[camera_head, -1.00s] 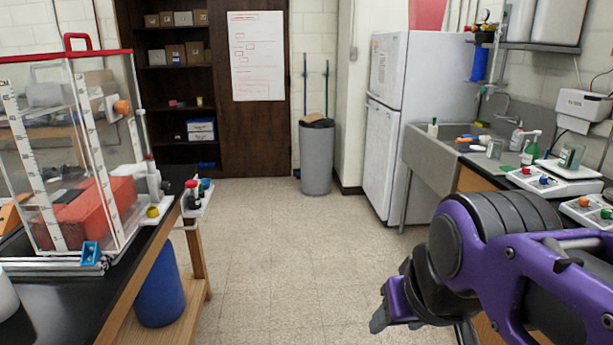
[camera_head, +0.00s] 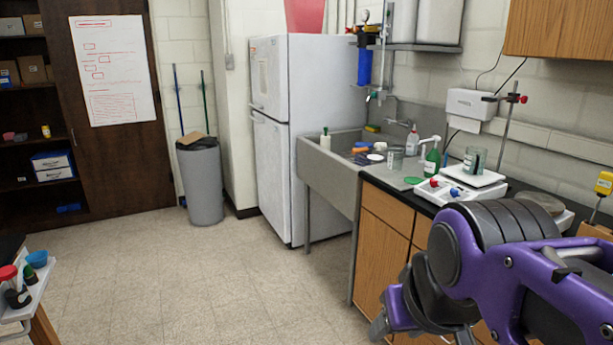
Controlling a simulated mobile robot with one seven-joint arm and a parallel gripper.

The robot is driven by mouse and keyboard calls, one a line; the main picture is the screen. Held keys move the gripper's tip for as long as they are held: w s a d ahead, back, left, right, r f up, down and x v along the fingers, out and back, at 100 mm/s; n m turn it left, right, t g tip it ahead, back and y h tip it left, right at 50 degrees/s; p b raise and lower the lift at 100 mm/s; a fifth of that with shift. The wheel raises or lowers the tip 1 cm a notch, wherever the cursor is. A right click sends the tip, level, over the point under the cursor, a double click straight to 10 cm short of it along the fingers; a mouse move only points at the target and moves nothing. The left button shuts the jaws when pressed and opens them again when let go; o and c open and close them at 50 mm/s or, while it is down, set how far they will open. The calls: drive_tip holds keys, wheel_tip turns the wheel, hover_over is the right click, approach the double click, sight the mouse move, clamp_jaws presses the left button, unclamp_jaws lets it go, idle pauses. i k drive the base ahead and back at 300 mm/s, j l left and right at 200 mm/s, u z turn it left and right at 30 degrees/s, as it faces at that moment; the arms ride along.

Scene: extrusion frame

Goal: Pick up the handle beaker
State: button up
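A clear glass beaker (camera_head: 475,160) stands upright on a white stirrer plate (camera_head: 463,184) on the right counter. It is small here, and I cannot make out a handle on it. My gripper (camera_head: 421,328) hangs at the lower right, at the end of my purple arm, in front of the counter's cabinets and well short of the beaker. Its fingers are partly hidden by my arm and the frame edge, so its opening is unclear.
The black counter (camera_head: 403,196) with wooden cabinets runs along the right. A sink (camera_head: 325,168), white fridge (camera_head: 270,130) and grey bin (camera_head: 201,185) lie beyond. The floor (camera_head: 190,280) at left is clear.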

sight(475, 158)
drive_tip(key=i+z, duration=0.25)
drive_tip(key=i, duration=0.3)
drive_tip(key=i+j+z, duration=0.2)
drive_tip(key=i, duration=0.3)
drive_tip(key=i+j+z, duration=0.15)
drive_tip(key=i+z, duration=0.25)
drive_tip(key=i+j+z, duration=0.35)
drive_tip(key=k+l, duration=0.05)
